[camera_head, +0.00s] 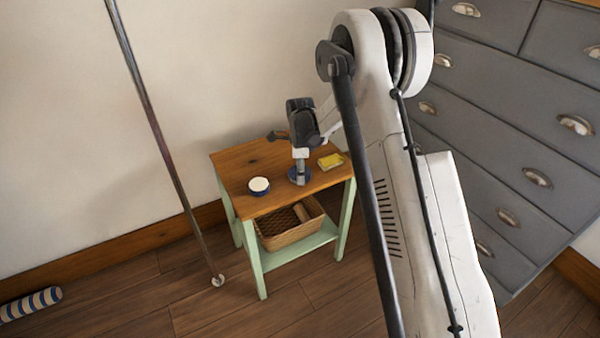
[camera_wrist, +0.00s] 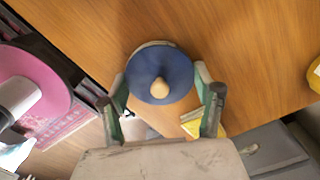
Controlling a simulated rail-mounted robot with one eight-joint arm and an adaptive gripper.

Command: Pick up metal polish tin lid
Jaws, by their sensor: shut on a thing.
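The metal polish tin lid looks like a round dark blue disc with a small pale knob in the wrist view (camera_wrist: 150,88). I cannot tell whether the lid touches the table. A round tin with a pale top and dark blue side (camera_head: 259,187) stands to the left on the table.
The small wooden-topped table (camera_head: 240,165) has pale green legs and a lower shelf with a wicker basket (camera_head: 290,233). A yellow block (camera_head: 330,161) lies right of my gripper. A grey drawer chest (camera_head: 510,120) stands at right. A thin pole (camera_head: 160,130) stands at left.

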